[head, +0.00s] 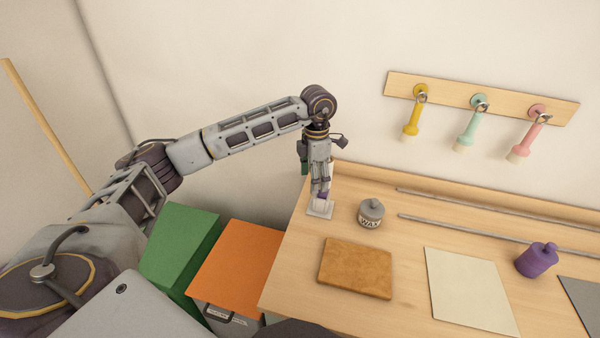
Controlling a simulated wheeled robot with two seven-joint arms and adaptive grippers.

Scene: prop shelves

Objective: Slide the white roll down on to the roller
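My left gripper (321,191) points down at the far left corner of the wooden table, just above a small pale square base (320,208). Its fingers cover most of what stands on that base, so I cannot make out the roller clearly. A pale sliver shows beside the gripper, but I cannot tell whether it is the white roll. The fingers look close together; whether they hold anything is too small to tell. My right gripper is out of view.
Close right of the gripper stands a grey wax tin (371,213). Green (180,240) and orange (237,262) boxes stand left. Three coloured tools hang from a wall rail (445,92).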

